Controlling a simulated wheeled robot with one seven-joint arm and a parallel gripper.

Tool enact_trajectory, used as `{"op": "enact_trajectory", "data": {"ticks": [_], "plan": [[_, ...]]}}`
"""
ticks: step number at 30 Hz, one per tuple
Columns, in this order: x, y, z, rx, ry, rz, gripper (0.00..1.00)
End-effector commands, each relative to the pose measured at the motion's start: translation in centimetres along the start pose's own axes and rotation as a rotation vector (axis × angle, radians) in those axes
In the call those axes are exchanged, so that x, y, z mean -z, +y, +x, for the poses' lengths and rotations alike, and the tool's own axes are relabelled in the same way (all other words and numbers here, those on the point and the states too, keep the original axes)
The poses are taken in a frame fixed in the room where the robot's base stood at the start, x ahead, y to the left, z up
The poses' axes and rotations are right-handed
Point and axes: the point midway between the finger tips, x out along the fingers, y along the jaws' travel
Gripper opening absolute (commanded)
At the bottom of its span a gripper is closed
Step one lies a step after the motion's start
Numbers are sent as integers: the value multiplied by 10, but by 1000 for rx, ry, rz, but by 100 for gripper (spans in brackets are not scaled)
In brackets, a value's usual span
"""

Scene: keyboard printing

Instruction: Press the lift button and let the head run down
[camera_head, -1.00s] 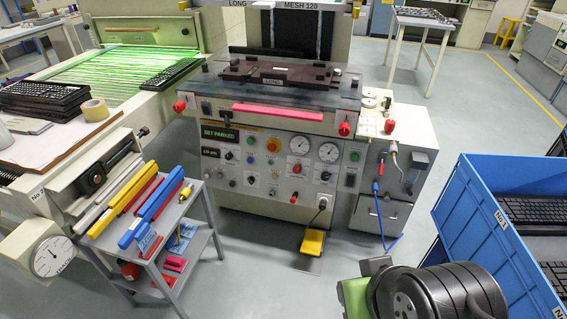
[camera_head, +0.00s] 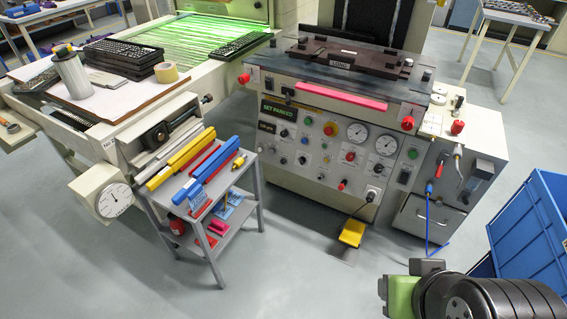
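The printing machine (camera_head: 345,189) stands at centre right. Its front panel carries two round gauges, a green lit display (camera_head: 279,110), a yellow-ringed red button (camera_head: 330,129) and several small knobs and buttons. The button labels are too small to read, so I cannot tell which is the lift button. A dark fixture (camera_head: 345,62) sits on the machine's bed, below a black upright panel (camera_head: 372,16) that runs out of the top of the view. My arm shows at the bottom right as a black and green link. My gripper is not in view.
A grey cart (camera_head: 228,243) with yellow and blue bars stands left of the machine's front. A yellow foot pedal (camera_head: 352,233) lies on the floor before it. A blue crate (camera_head: 535,225) is at the right. The front floor is clear.

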Motion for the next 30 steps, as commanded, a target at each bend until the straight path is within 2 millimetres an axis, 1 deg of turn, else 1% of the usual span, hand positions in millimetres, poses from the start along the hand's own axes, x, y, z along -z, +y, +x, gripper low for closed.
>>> {"op": "enact_trajectory", "data": {"ticks": [10,15,18,30], "plan": [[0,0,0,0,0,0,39],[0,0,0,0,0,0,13],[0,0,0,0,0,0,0],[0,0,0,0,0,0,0]]}}
